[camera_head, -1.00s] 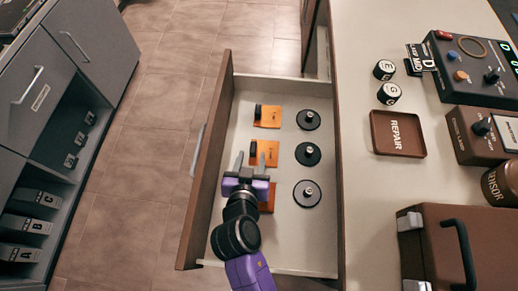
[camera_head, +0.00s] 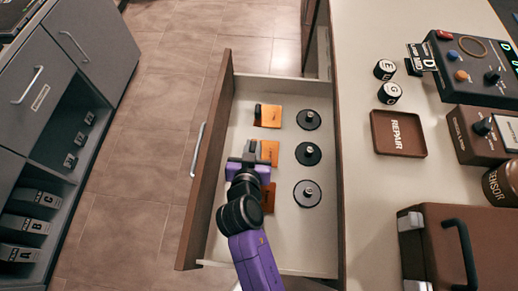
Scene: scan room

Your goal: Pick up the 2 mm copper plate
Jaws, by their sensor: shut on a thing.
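The gripper hides that grip and part of the plate. My wrist partly covers the near plate. I cannot tell whether the middle plate is lifted off the drawer floor.
Three black discs with knobs (camera_head: 308,154) stand along the drawer's right side. The drawer's wooden front (camera_head: 205,170) rises on the left. The counter at right carries a repair tray (camera_head: 398,134), a brown case (camera_head: 470,240) and devices. A grey cabinet (camera_head: 60,90) stands at left.

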